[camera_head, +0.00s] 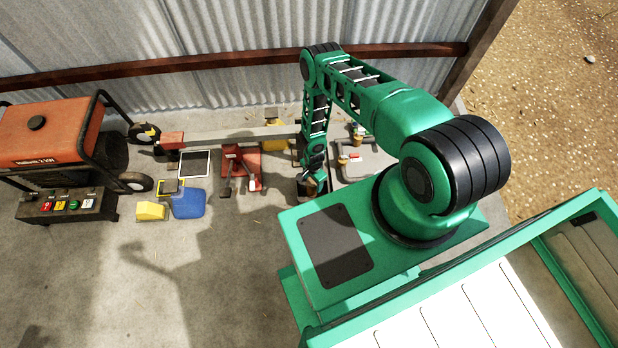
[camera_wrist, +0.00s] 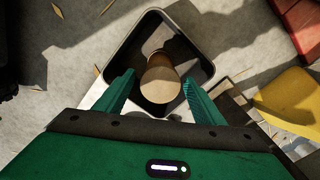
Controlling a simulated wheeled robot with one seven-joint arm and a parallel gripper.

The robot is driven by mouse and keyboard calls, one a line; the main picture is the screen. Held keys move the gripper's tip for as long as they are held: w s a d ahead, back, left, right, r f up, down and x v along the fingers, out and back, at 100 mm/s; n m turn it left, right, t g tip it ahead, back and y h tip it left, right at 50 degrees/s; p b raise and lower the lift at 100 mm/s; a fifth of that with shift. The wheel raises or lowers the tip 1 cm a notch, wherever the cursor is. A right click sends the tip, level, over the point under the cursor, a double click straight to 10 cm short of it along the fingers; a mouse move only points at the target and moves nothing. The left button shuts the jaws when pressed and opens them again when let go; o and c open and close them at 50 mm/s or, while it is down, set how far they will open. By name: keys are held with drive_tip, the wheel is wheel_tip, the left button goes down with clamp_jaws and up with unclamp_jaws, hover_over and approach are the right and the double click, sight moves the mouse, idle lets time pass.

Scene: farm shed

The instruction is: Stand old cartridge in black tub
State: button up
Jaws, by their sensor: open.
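The old cartridge (camera_wrist: 160,84), a tan and brown cylinder, is inside the black tub (camera_wrist: 206,36) in the wrist view. Its pale round end faces the camera, and it looks roughly upright, perhaps slightly tilted. My gripper (camera_wrist: 160,85) is open, with one green finger on each side of the cartridge and visible gaps between. In the head view my gripper (camera_head: 312,186) is low near the floor, in front of the grey beam. The tub there is mostly hidden by my arm, and I cannot make out the cartridge.
A red stand (camera_head: 245,165), a blue container (camera_head: 188,203) and a yellow block (camera_head: 151,211) lie left of my gripper. The orange generator (camera_head: 50,132) stands far left. A grey tray (camera_head: 365,162) with small parts is close on the right. Corrugated wall behind; front floor is clear.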

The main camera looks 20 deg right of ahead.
wheel_tip(320, 180, up, 11)
idle(0.4)
drive_tip(key=w+d+r+n+h, duration=0.1)
drive_tip(key=w+d+r, duration=0.3)
drive_tip(key=r, duration=0.7)
drive_tip(key=w+d+r+n, duration=0.25)
drive_tip(key=d+r, duration=0.25)
drive_tip(key=r, duration=0.6)
drive_tip(key=w+d+r+h, duration=0.1)
drive_tip(key=w+d+r, duration=0.3)
drive_tip(key=r, duration=0.7)
drive_tip(key=s+d+r+n, duration=0.1)
drive_tip(key=s+d+r, duration=0.2)
drive_tip(key=r, duration=0.7)
drive_tip(key=s+d+r+n, duration=0.1)
drive_tip(key=s+d+r, duration=0.2)
drive_tip(key=r, duration=0.8)
drive_tip(key=s+d+r, duration=0.1)
drive_tip(key=s+r, duration=0.8)
drive_tip(key=r, duration=0.1)
drive_tip(key=s+a+r+n+y, duration=0.1)
drive_tip(key=s+r, duration=0.3)
drive_tip(key=s, duration=0.5)
drive_tip(key=s+a+r+n+y, duration=0.1)
drive_tip(key=s+a+r+n, duration=0.1)
drive_tip(key=s, duration=0.8)
wheel_tip(320, 180, up, 3)
drive_tip(key=shift+a+f, duration=0.15)
drive_tip(key=shift+a, duration=0.75)
